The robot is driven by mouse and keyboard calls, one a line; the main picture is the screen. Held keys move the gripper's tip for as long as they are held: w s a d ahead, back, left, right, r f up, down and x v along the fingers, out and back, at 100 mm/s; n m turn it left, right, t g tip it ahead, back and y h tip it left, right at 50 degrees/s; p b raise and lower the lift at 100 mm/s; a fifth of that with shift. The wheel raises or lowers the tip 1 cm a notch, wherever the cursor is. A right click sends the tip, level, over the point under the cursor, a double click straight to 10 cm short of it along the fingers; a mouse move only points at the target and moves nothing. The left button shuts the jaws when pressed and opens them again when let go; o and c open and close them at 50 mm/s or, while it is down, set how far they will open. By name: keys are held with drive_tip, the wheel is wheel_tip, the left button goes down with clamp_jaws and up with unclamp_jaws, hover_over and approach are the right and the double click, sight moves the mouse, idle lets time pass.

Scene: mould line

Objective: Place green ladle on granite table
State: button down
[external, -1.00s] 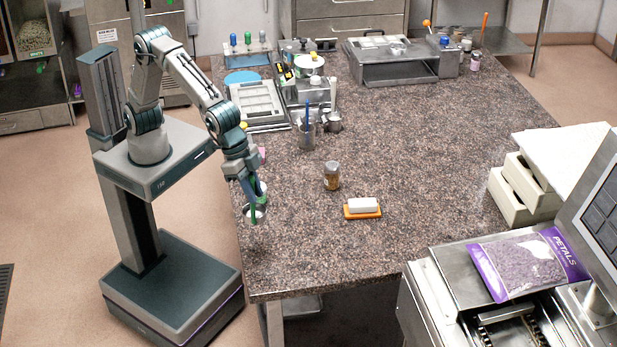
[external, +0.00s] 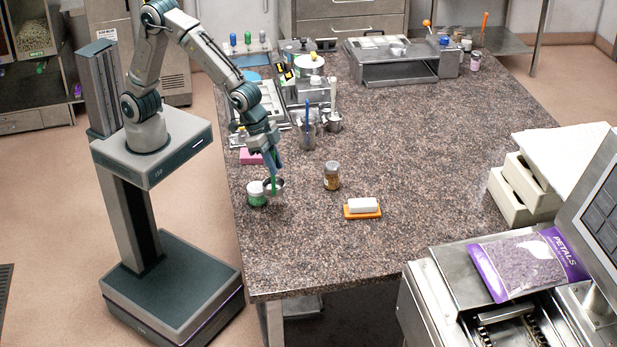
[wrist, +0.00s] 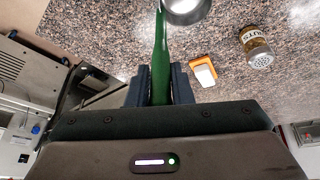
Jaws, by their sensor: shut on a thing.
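The green ladle (external: 274,185) has a green handle and a round metal bowl. My gripper (external: 272,165) is shut on its handle and holds it upright, bowl down, near the left edge of the granite table (external: 330,245). In the wrist view the ladle's green handle (wrist: 160,60) stands between the two dark fingers of my gripper (wrist: 153,85), and its metal bowl is cut by the top edge. I cannot tell whether the bowl touches the table.
A green-and-white jar (external: 256,194) stands close left of the ladle. A spice jar (external: 332,176) and a white block on an orange dish (external: 362,212) stand to the right. A pink block (external: 250,157) lies behind. The table's front is clear.

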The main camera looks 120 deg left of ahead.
drive_tip(key=shift+w+f+m+b, duration=0.95)
drive_tip(key=shift+w+b, duration=0.6)
drive_tip(key=shift+w, duration=1.4)
drive_tip(key=w+d+r+n+b, duration=0.1)
drive_tip(key=d+r+n+b, duration=0.25)
drive_tip(key=r+b, duration=0.2)
drive_tip(key=w+a+f+p, duration=0.5)
drive_tip(key=a+f, duration=0.4)
drive_tip(key=shift+a+f+y, duration=0.35)
drive_tip(key=shift+a+y, duration=0.05)
drive_tip(key=shift+f, duration=0.15)
drive_tip(key=c, duration=1.3)
unclamp_jaws()
